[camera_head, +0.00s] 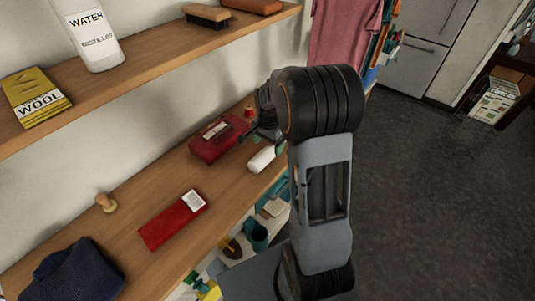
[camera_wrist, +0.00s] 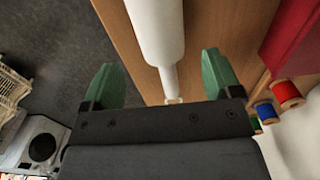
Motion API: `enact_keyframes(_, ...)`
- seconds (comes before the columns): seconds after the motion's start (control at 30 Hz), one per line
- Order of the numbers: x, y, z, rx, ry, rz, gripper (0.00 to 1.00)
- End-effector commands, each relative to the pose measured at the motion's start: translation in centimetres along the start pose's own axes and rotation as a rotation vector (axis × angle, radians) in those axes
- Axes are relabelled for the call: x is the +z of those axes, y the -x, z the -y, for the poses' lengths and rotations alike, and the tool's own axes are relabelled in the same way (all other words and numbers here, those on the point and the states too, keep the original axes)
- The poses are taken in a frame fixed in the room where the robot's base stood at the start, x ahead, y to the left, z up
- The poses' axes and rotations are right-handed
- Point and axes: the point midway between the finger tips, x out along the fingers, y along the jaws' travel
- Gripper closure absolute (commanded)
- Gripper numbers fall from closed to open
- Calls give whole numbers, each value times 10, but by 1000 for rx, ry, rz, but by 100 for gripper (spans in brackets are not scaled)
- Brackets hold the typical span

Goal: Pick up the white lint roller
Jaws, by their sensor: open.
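The white lint roller (camera_head: 262,159) lies near the front edge of the lower wooden shelf. In the wrist view the lint roller (camera_wrist: 157,30) shows as a thick white cylinder with a narrower white handle. My gripper (camera_wrist: 163,78) is open, with one green finger on each side of the handle in the picture. I see no contact between fingers and roller, and the height gap is hard to judge. In the head view my gripper (camera_head: 266,140) is at the roller's far end, mostly hidden by my wrist.
A red case (camera_head: 218,139) lies just behind the roller, with thread spools (camera_wrist: 286,94) near my right finger. Another red box (camera_head: 172,220), a wooden stamp (camera_head: 106,203) and dark folded cloth (camera_head: 74,274) lie nearer. The upper shelf (camera_head: 150,66) overhangs the wall side.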

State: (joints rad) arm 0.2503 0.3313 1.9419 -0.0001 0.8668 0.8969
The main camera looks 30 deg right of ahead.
Motion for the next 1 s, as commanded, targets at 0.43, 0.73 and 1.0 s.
enact_keyframes(0.43, -1, -47, 2, 2, 1, 2, 16)
enact_keyframes(0.73, -1, -48, 2, 1, 1, 1, 21)
enact_keyframes(1.0, -1, -48, 2, 1, 1, 1, 47)
